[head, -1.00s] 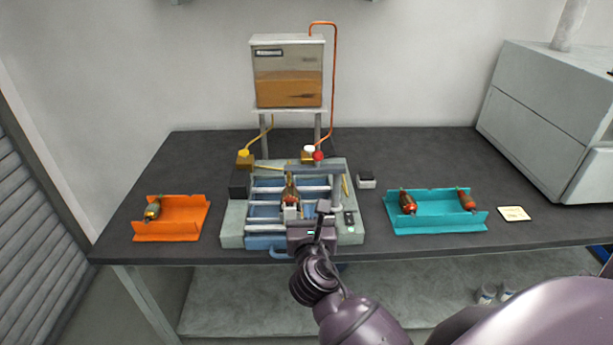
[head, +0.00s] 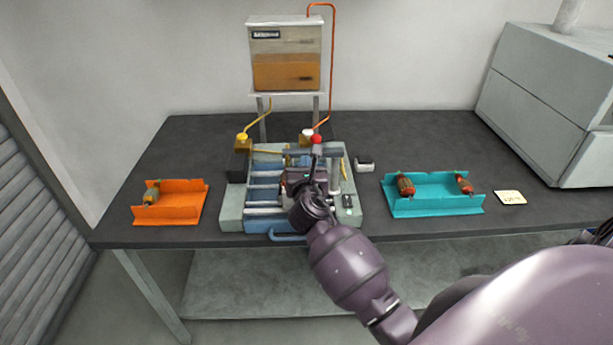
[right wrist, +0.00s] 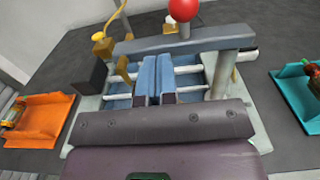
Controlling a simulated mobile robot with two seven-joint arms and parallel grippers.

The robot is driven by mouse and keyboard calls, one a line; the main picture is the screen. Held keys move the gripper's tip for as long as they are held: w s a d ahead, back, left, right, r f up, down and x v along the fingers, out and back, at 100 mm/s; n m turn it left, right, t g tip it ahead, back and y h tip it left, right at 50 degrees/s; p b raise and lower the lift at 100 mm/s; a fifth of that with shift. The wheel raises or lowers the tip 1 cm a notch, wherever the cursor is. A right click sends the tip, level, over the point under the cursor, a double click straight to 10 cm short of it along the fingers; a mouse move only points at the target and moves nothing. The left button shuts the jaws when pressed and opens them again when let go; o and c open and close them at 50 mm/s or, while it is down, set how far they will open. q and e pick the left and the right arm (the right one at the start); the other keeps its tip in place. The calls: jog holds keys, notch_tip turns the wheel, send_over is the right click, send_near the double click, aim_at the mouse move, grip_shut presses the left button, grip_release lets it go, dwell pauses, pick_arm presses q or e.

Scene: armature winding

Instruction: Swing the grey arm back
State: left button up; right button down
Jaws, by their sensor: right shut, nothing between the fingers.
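The grey arm (head: 332,152) lies crosswise over the blue-and-grey winding fixture, with a red ball knob (head: 316,139) at its top. In the right wrist view the grey arm (right wrist: 185,40) crosses just beyond my fingers, with the red ball (right wrist: 184,9) above it and a grey post below its right end. My right gripper (head: 309,168) is over the middle of the fixture, on the near side of the grey arm. Its fingers (right wrist: 155,66) are shut and empty; I cannot tell if they touch the arm. My left gripper is out of view.
An orange tray (head: 170,213) with one armature stands left. A teal tray (head: 435,207) with two armatures stands right. Behind the fixture are a tank (head: 285,55) on a stand and a yellow-capped block (head: 242,145).

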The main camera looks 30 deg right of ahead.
jog(key=shift+x, duration=1.15)
jog(key=shift+w+h, duration=0.1)
jog(key=shift+h, duration=0.2)
